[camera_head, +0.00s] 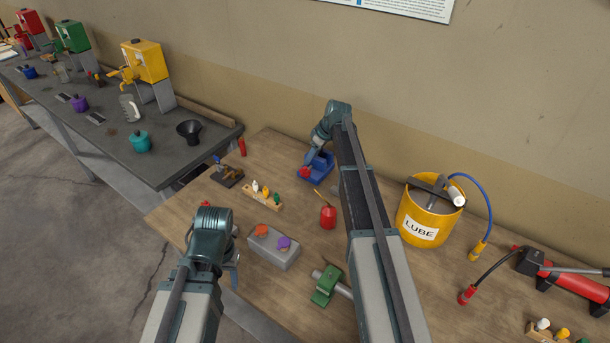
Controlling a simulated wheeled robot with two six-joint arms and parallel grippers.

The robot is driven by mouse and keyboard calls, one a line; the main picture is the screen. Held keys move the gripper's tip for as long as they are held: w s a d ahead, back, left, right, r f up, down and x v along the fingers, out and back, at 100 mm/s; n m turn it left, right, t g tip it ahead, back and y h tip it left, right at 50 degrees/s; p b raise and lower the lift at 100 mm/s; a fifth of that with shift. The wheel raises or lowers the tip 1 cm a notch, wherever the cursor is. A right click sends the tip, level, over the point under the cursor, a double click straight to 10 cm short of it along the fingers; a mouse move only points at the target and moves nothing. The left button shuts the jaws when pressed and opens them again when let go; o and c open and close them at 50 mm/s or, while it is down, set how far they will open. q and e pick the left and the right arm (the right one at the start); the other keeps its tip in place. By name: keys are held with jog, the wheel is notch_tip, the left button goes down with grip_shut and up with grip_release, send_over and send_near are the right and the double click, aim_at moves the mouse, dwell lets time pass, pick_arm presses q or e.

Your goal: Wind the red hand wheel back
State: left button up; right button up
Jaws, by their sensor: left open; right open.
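A small red round part (305,171), which looks like the red hand wheel, sits at the front left of a blue block-like device (320,168) near the back of the wooden table. It is too small here to make out rim or spokes. My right gripper (309,160) is open, pointing down just above and at the red part. I cannot tell whether its fingers are around the wheel or only over it. My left gripper (233,262) is open and empty, low at the left, beside a grey box (274,258) with an orange and a purple knob.
A red oil can (328,217), a green clamp-like device (327,286) and a wooden rack (262,198) stand around the middle. A yellow LUBE bucket (428,216) and a red pump (575,284) are at the right. A dark bench (110,120) stands at the left. My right arm hides part of the table.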

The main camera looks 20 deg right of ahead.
aim_at(305, 168)
jog(key=b+x, duration=0.6)
jog(key=x, duration=0.2)
jog(key=shift+w+f+b, duration=0.15)
jog(key=shift+f+b, duration=0.1)
jog(key=shift+b, duration=0.15)
grip_shut()
